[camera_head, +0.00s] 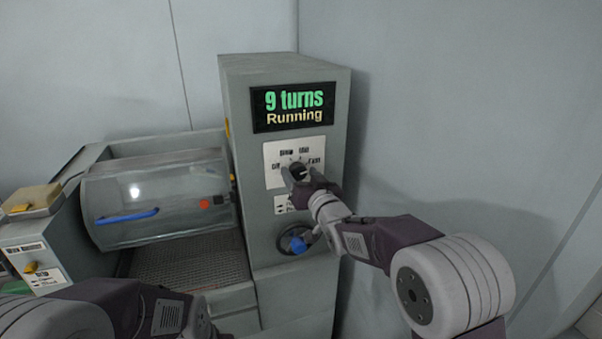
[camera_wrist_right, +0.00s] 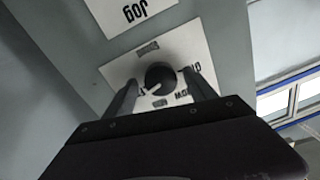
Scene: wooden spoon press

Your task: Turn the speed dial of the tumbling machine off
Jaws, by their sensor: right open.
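The speed dial (camera_wrist_right: 160,76) is a round dark knob on a white label plate on the tumbling machine (camera_head: 287,72). In the right wrist view its white pointer mark aims to the lower left, at a label partly hidden by a finger. My right gripper (camera_wrist_right: 162,97) is open, with one finger on each side of the dial; contact cannot be told. In the head view the right gripper (camera_head: 298,174) covers much of the dial. The machine's display (camera_head: 293,107) reads "9 turns" and "Running". My left arm is at the bottom left, its gripper mostly cut off.
Below the dial are a "Jog" label (camera_wrist_right: 130,10) and a dark round control with a blue part (camera_head: 296,243). A clear drum cover with a blue handle (camera_head: 127,216) is at the left. A grey wall stands close at the right.

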